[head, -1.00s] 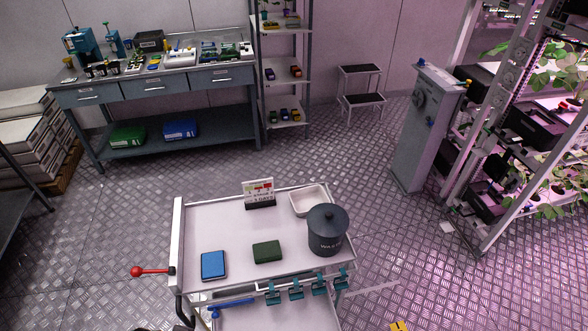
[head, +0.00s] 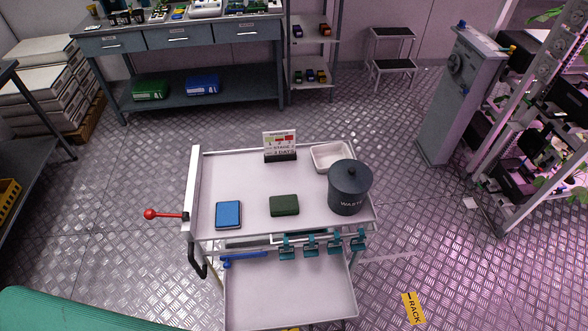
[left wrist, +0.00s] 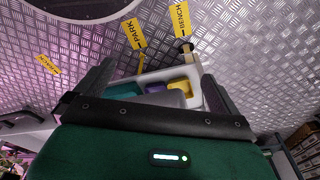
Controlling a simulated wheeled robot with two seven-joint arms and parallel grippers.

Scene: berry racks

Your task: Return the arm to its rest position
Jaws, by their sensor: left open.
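My left gripper (left wrist: 157,72) shows in the left wrist view, its two dark fingers spread wide apart. Its dark green body with a lit indicator fills the bottom of that view. A white tray (left wrist: 192,70) with teal, purple and yellow contents lies beyond the fingers; I see no contact with it. A grey shape sits between the fingers, and I cannot tell whether it is held. In the head view a green part, seemingly of my left arm, enters at the lower left corner. The left gripper itself is outside the head view. My right gripper is in neither view.
A white cart (head: 245,176) stands ahead with a dark waste bin (head: 349,188), a blue box (head: 228,214), a green box (head: 284,205), a white tray (head: 330,157) and a sign (head: 280,147). A red-knobbed lever (head: 150,214) juts left. Floor around the cart is clear.

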